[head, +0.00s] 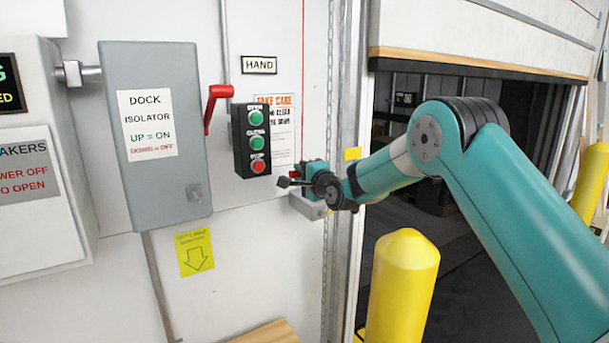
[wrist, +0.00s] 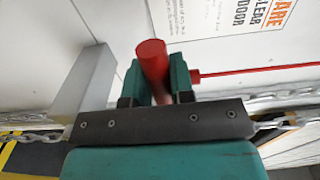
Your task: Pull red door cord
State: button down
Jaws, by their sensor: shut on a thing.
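The red door cord (head: 304,60) hangs as a thin line down the white wall in the head view. In the wrist view the cord (wrist: 255,69) runs off to the right from its thick red handle (wrist: 151,53). My gripper (wrist: 153,80) is shut on this handle, with one teal finger on each side. In the head view my gripper (head: 303,172) is near the wall, right of the push buttons, and mostly covers the handle. The dock door (head: 490,38) is partly raised, with a dark opening below it.
A push-button box (head: 252,140) is left of my gripper. A grey isolator box (head: 156,190) with a red lever (head: 214,98) is farther left. A chain (head: 328,240) hangs beside the door frame. A yellow bollard (head: 403,285) stands below my arm.

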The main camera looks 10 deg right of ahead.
jog(key=shift+f+b, duration=1.3)
jog(key=shift+f, duration=0.5)
grip_release()
jog(key=shift+r, duration=0.1)
jog(key=b+v, duration=0.5)
jog(key=v, duration=0.5)
jog(key=shift+r, duration=0.15)
jog(key=s+a+f+n+g+y, duration=0.1)
jog(key=s+a+n+g, duration=0.25)
jog(key=s, duration=0.35)
jog(key=s+a+n+g, duration=0.3)
jog(key=s+n, duration=0.2)
jog(key=s, duration=0.3)
jog(key=s+a+f+n+g+y, duration=0.1)
jog(key=s+a+n+g, duration=0.25)
jog(key=s, duration=0.35)
jog(key=s+d+f+n+g+h, duration=0.1)
jog(key=s+d+f+n+g, duration=0.1)
jog(key=s, duration=0.9)
jog(key=s+d+f+n+g+h, duration=0.1)
jog(key=s+n+g, duration=0.4)
jog(key=s, duration=0.6)
jog(key=d+n+h, duration=0.1)
jog(key=n, duration=0.1)
jog(key=shift+f+n, duration=0.3)
jog(key=shift+f, duration=0.1)
